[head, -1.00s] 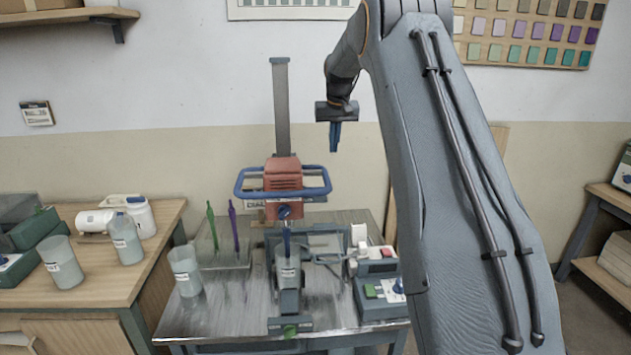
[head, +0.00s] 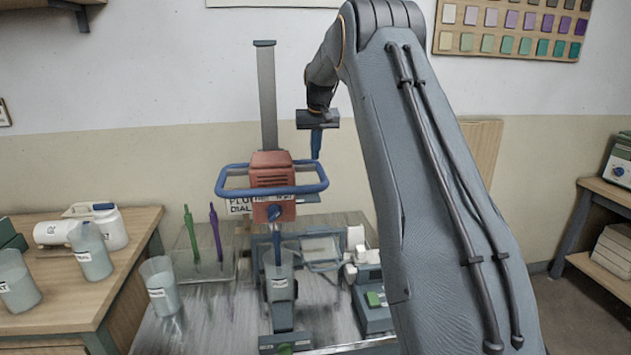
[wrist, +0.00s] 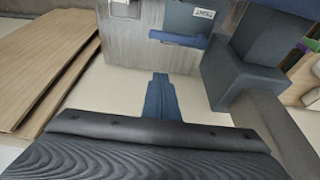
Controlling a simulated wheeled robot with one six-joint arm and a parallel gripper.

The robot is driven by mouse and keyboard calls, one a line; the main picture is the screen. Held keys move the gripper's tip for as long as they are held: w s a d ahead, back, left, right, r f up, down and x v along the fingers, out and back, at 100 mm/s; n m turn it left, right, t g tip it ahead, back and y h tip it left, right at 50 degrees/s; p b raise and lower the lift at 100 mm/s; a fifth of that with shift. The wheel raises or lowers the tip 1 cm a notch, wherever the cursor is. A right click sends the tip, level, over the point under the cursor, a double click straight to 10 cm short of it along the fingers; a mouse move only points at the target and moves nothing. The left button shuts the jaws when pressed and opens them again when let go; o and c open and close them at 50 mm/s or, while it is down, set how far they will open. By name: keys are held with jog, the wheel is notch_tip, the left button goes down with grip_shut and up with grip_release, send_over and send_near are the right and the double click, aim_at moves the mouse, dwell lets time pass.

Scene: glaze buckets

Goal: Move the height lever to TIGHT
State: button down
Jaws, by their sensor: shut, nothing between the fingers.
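The mixer has a red head (head: 272,172) on a tall grey column (head: 267,95), with a blue loop handle (head: 232,192) around it and a blue knob (head: 275,212) on its front. Its shaft goes down into a grey bucket (head: 279,290). I cannot make out the height lever or its TIGHT mark for sure. My gripper (head: 316,143) is shut and empty, pointing down in the air right of the column, above the red head. In the wrist view its blue fingers (wrist: 160,84) are together, apart from a blue bar (wrist: 178,40) and a small white label (wrist: 203,13) beyond.
A control box (head: 372,305) stands right of the mixer, partly behind my arm. Green (head: 192,235) and purple (head: 215,232) tools stand left of it, near a bucket (head: 160,288). A side table (head: 75,285) holds more containers. Wooden boards (head: 484,158) lean against the wall.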

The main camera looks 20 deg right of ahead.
jog(key=a+p+x, duration=0.1)
jog(key=p+x, duration=0.3)
jog(key=x, duration=0.6)
jog(key=shift+s+p, duration=1.25)
jog(key=shift+s, duration=0.65)
